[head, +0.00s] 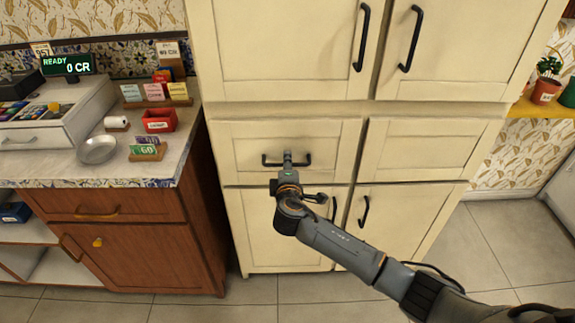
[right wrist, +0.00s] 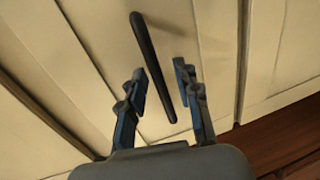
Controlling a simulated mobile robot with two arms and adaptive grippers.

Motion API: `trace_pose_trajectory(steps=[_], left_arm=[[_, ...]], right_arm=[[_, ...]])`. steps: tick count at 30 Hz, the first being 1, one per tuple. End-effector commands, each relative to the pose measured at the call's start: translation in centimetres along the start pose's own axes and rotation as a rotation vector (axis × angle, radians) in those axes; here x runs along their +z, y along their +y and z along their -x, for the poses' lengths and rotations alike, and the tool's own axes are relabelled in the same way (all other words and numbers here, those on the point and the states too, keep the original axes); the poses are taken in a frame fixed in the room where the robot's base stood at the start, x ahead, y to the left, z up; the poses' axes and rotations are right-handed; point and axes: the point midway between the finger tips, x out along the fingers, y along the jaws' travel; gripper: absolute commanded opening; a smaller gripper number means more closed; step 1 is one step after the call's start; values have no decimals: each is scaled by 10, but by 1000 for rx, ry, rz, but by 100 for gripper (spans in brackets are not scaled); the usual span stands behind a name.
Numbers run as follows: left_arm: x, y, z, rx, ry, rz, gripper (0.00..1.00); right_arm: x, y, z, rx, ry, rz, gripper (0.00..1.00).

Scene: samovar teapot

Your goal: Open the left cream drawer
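The left cream drawer (head: 235,142) is closed, flush with the tall cream cabinet. Its dark horizontal bar handle (head: 305,161) is partly hidden behind my right gripper (head: 287,156) in the head view. In the right wrist view, the handle (right wrist: 154,75) runs between the two spread fingers of my right gripper (right wrist: 160,80). The gripper is open, with a gap between the handle and each finger. I cannot tell how deep the handle sits between the fingers. My left gripper is not in view.
The right cream drawer (head: 428,149) is beside it. Cupboard doors with dark handles (head: 361,38) lie above and below. A counter (head: 60,168) with a cash register (head: 62,110) stands at left. The tiled floor (head: 500,240) at right is clear.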

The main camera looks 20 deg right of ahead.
Motion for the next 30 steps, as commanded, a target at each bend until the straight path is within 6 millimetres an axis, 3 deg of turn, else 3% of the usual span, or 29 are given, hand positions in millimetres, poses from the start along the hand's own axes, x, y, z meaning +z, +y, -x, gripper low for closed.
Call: trace_pose_trajectory(steps=[9,14,30], left_arm=[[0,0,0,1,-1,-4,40],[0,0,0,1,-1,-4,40],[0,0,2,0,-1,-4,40]], right_arm=[[0,0,-2,-1,0,-1,32],[0,0,-2,-1,0,0,0],[0,-2,3,-3,0,-1,0]])
